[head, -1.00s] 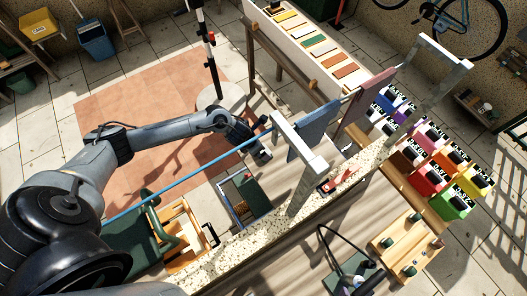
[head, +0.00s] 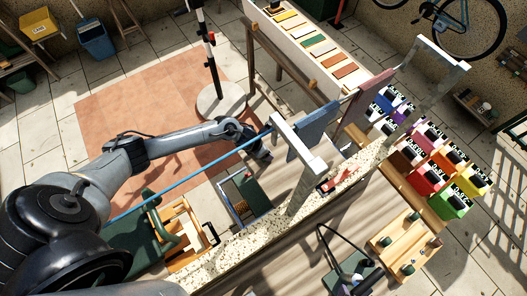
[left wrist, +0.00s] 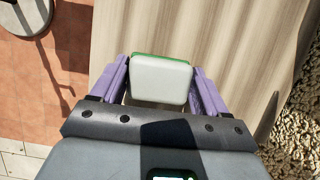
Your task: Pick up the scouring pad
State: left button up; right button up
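The scouring pad (left wrist: 161,80) shows in the left wrist view as a pale block with a green edge along its far side. It lies between the two purple fingers of my left gripper (left wrist: 161,88). The fingers are very close to its left and right sides; I cannot tell whether they press on it. Below and beyond it is a light wooden surface (left wrist: 215,30). In the head view my left gripper (head: 262,152) is low at the far edge of the worktop, and the pad cannot be made out there. My right gripper is not in view.
A blue rod (head: 190,178) crosses in front of my left arm. A pale upright frame (head: 300,150) with hanging cloths is just right of the gripper.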

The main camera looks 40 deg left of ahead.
pick_arm(q)
jog(key=c, duration=0.3)
notch_tip(320, 180, up, 10)
jog(key=shift+r+b, duration=0.1)
jog(key=shift+b, duration=0.2)
dwell(0.4)
